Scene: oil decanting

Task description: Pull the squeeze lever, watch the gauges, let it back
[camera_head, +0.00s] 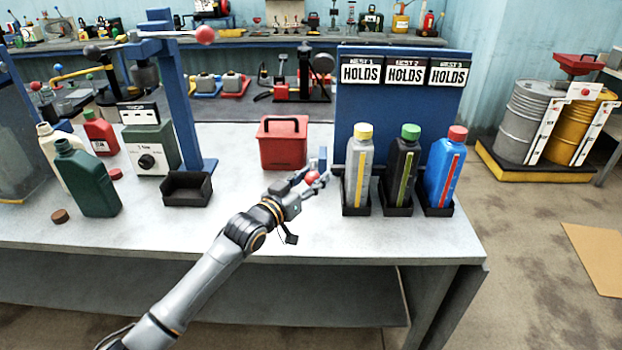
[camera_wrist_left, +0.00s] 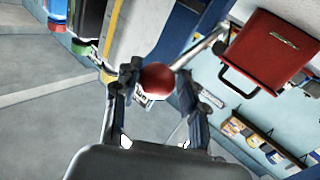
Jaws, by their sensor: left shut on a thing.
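The lever's red ball knob (camera_head: 313,177) is just left of the bottle rack. My left gripper (camera_head: 308,184) is shut on this knob, its arm coming in over the bench's front edge. In the left wrist view the knob (camera_wrist_left: 157,82) sits between the two fingers (camera_wrist_left: 158,95), and a pale rod runs up and right behind it. Three bottles stand upright in black holders: grey with a yellow cap (camera_head: 351,183), black with a green cap (camera_head: 396,180) and blue with a red cap (camera_head: 437,182). Each has a coloured vertical strip. My right gripper is not in view.
A red can (camera_head: 283,149) stands behind my left gripper. A blue board (camera_head: 377,112) with three "HOLDS" signs rises behind the bottles. A green jug (camera_head: 92,188), a small black tray (camera_head: 187,189) and a second red-balled lever (camera_head: 205,35) are at the left.

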